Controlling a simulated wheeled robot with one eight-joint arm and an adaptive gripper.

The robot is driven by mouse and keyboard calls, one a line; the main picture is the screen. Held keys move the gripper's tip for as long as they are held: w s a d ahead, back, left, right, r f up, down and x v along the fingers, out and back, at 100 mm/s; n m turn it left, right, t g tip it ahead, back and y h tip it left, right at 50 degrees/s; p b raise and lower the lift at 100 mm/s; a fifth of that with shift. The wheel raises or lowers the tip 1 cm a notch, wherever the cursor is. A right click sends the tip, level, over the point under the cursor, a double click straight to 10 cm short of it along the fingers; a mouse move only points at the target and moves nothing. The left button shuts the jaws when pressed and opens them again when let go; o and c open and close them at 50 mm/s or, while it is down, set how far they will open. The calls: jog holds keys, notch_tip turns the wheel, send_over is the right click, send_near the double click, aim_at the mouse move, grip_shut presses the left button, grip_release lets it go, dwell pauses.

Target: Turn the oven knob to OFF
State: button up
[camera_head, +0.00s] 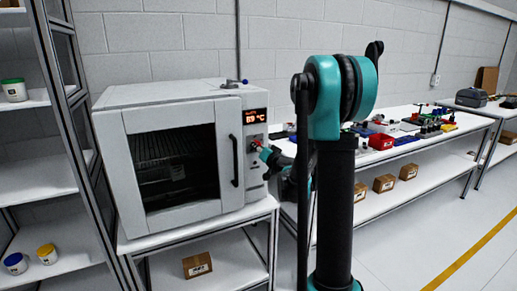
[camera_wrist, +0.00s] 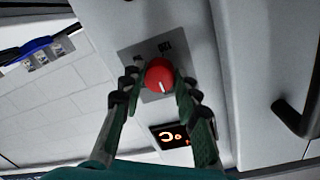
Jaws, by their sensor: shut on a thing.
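The white oven (camera_head: 109,170) stands on a white bench, with its glass door closed and a lit orange display (camera_head: 249,117) on its right panel. The red oven knob (camera_wrist: 159,75) sits on a grey plate with dark markings, too small to read. A pale pointer line shows on the knob. My gripper (camera_wrist: 156,82) is shut on the knob, with one finger at each side of it. In the head view my gripper (camera_head: 262,150) is at the oven's right panel, and the knob is mostly hidden there.
The dark door handle (camera_wrist: 299,118) stands out close beside my gripper. A shelf rack (camera_head: 75,110) is left of the oven. Floor at the right is clear.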

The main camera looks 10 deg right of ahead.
jog(key=o, duration=1.2)
jog(key=shift+c, duration=0.2)
jog(key=shift+s, duration=0.1)
jog(key=v, duration=1.1)
jog(key=shift+s, duration=0.4)
